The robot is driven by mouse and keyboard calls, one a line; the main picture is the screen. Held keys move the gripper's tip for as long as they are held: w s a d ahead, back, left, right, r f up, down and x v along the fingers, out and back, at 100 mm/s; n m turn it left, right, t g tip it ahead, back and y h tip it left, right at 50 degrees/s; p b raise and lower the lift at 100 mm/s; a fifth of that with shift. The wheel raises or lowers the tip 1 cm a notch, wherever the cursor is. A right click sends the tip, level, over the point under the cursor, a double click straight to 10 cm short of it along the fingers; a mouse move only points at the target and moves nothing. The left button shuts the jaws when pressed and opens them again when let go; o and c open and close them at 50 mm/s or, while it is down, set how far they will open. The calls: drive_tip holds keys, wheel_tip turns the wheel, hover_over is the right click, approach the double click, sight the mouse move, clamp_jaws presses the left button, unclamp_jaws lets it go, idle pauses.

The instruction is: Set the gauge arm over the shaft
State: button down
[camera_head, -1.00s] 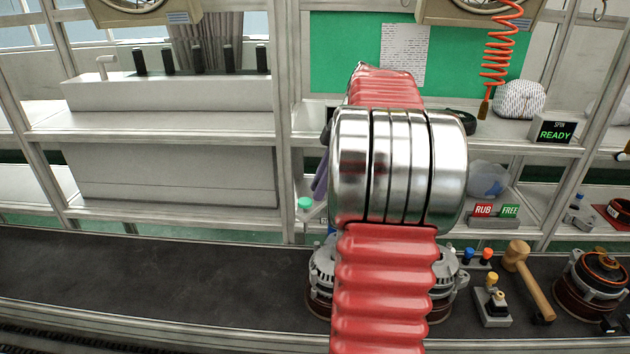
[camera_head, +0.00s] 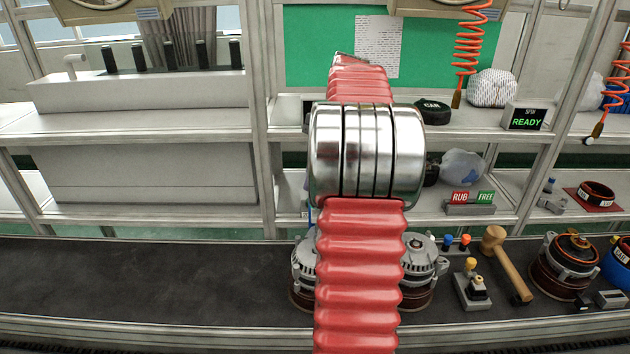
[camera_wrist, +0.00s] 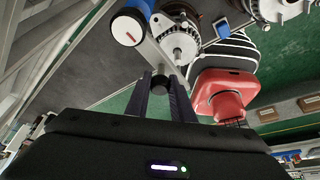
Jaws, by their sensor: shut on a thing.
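In the wrist view my gripper (camera_wrist: 163,92) has its two dark fingers closed around a small black knob (camera_wrist: 160,84). The knob sits at the near end of a grey bar, which looks like the gauge arm (camera_wrist: 150,52). A blue and white round part (camera_wrist: 130,26) stands by the bar's far end. Just right of the bar is a silver alternator housing (camera_wrist: 185,38) with a round hub, seemingly the shaft (camera_wrist: 178,54). I cannot tell whether the bar lies over the shaft or beside it. In the head view my red-sleeved arm hides the gripper and the shaft.
Alternator parts (camera_head: 425,262) show beside my arm on the dark bench. Right of them are a small yellow-knobbed block (camera_head: 472,288), a wooden mallet (camera_head: 507,262) and another alternator (camera_head: 565,265). A RUB/FREE sign (camera_head: 470,200) and a READY display (camera_head: 524,117) stand behind. The bench's left is clear.

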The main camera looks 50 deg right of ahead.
drive_tip(key=shift+d, duration=0.1)
drive_tip(key=c, duration=1.5)
unclamp_jaws()
drive_tip(key=shift+c, duration=0.2)
drive_tip(key=v, duration=0.7)
drive_tip(key=shift+r, duration=0.2)
drive_tip(key=shift+s, duration=0.1)
